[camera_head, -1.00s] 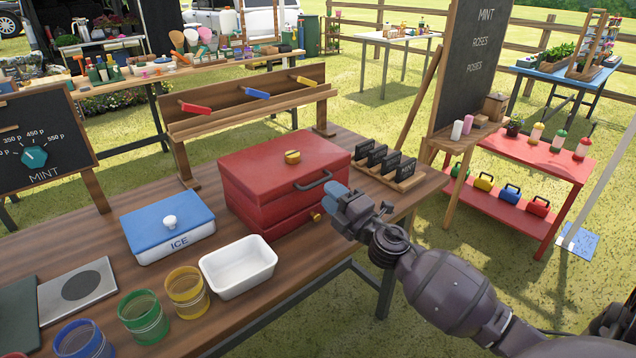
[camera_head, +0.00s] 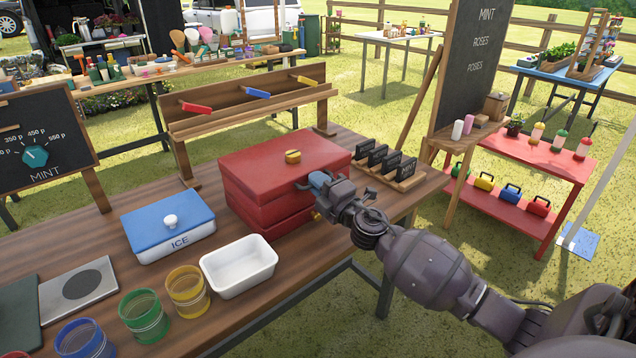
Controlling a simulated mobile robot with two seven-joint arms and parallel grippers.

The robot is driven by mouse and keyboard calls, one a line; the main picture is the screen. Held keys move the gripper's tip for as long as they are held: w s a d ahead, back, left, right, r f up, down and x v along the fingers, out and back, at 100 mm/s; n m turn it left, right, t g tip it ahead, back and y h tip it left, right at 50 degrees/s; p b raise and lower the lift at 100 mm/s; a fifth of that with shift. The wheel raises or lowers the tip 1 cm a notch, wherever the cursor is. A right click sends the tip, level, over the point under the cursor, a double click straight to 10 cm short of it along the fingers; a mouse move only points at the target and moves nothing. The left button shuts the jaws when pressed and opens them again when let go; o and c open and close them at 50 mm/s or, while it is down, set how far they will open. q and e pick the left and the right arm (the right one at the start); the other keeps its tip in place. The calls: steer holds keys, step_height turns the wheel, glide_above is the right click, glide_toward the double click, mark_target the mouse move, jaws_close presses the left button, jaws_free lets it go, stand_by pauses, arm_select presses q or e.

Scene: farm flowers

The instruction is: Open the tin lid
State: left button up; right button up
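The red tin (camera_head: 265,212) stands on the wooden table, its red lid (camera_head: 262,165) lying down on it. A yellow knob (camera_head: 292,156) sits on top of the lid. My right gripper (camera_head: 312,182) is at the lid's front edge, its bluish fingertips at the dark handle (camera_head: 300,186). The gripper covers most of the handle, so I cannot tell whether the fingers are closed around it. A yellow latch low on the tin's front is nearly hidden behind the gripper. My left gripper is not in view.
A blue-lidded ICE box (camera_head: 168,225) and a white tub (camera_head: 240,266) stand left of and in front of the tin. Small black signs in a wooden holder (camera_head: 400,180) stand close to its right. Green (camera_head: 144,318) and yellow (camera_head: 187,292) jars are at the front left.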

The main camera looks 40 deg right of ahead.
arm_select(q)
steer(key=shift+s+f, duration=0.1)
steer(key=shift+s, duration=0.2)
arm_select(e)
jaws_close()
steer(key=shift+r, duration=0.15)
